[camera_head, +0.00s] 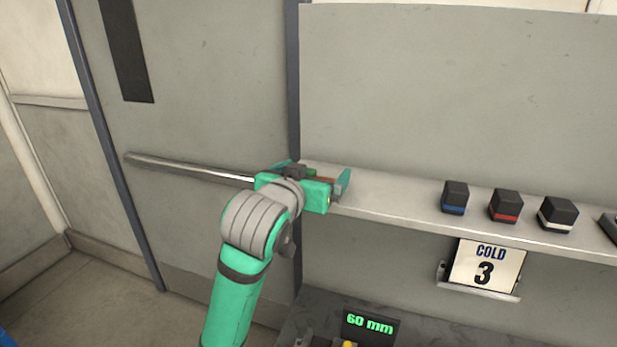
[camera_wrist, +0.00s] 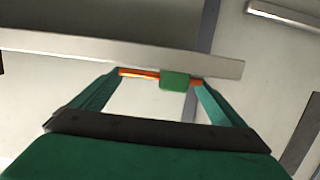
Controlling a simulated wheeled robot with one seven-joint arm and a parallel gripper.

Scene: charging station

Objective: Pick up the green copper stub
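The green copper stub (camera_wrist: 174,81) shows in the wrist view as an orange bar with a green block right of its middle. It lies along the long edge of the pale shelf (camera_wrist: 60,44), between my fingertips. My gripper (camera_wrist: 158,77) has its two teal fingers spread wide, one near each end of the bar. I see no clear grip on the stub.
Three dark blocks with blue (camera_head: 455,197), red (camera_head: 506,205) and white (camera_head: 558,214) bands stand on the shelf to the right. A "COLD 3" sign (camera_head: 485,266) hangs below. A "60 mm" display (camera_head: 370,326) is lower down. A door handle (camera_head: 185,168) is at left.

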